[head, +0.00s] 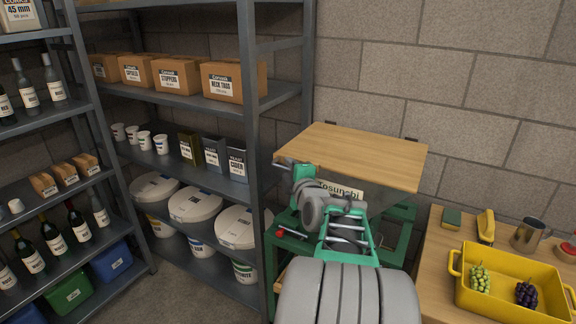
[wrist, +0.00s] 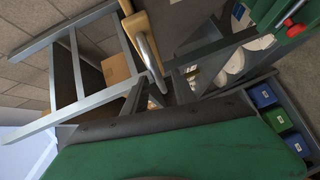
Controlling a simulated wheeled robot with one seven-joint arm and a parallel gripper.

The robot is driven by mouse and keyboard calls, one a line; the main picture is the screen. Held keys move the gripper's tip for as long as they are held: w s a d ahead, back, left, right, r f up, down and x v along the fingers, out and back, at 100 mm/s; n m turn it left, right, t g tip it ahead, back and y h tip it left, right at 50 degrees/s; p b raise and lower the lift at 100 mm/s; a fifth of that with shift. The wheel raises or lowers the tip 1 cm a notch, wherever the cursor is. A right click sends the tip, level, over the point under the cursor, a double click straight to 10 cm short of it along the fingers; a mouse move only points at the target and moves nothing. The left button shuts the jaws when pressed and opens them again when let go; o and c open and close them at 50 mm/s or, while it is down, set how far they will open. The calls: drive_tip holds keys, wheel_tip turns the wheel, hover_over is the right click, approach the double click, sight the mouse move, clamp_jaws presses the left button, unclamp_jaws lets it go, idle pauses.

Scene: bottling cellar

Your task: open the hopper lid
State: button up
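The hopper lid (head: 355,155) is a flat wooden board on the green-framed hopper (head: 395,235). It looks down, with dark hinges along its back edge by the wall. A metal bar handle (head: 283,166) sticks out at its front left edge. In the wrist view the lid (wrist: 143,42) shows edge-on, with its handle (wrist: 150,56) running down toward my gripper (wrist: 158,88). The dark fingers look apart, with the handle's end near the gap between them; contact cannot be made out. In the head view my arm hides the gripper and much of the hopper's front.
A grey shelf rack (head: 257,150) with cartons, cups and lidded tubs stands close to the left of the hopper. A wooden table (head: 437,255) with a yellow crate (head: 500,306), sponge, brush and metal jug is at the right. The block wall is directly behind.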

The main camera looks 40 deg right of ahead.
drive_tip(key=shift+x, duration=0.75)
drive_tip(key=shift+c, duration=0.3)
clamp_jaws()
idle(0.5)
